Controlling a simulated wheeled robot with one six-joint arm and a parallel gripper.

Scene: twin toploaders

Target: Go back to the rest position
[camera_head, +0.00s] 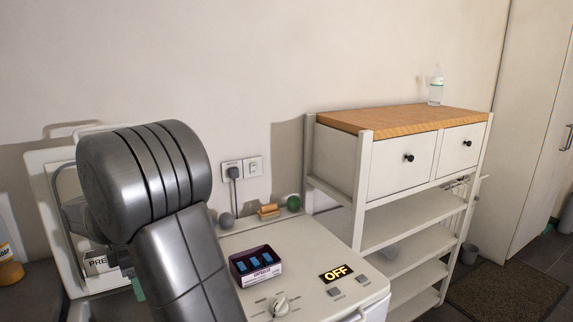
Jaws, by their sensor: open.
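My arm (180,230) rises large in the left foreground, a grey metal link with a ribbed, rounded joint at its top. My gripper cannot be made out; the arm hides what lies behind it. A small dark part with a teal strip shows at the arm's left edge, and I cannot tell what it belongs to. Behind the arm is the raised white lid (40,170) of a toploader. The white machine top (310,265) to the right bears a dial (279,305), a lit OFF display (336,273) and two grey buttons.
A dark box with blue packets (256,265) stands on the machine top. Behind it are a grey ball (226,220), a wooden brush (268,210) and a green ball (293,202). A white shelf unit (410,230) stands right, a bottle (436,86) on top.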

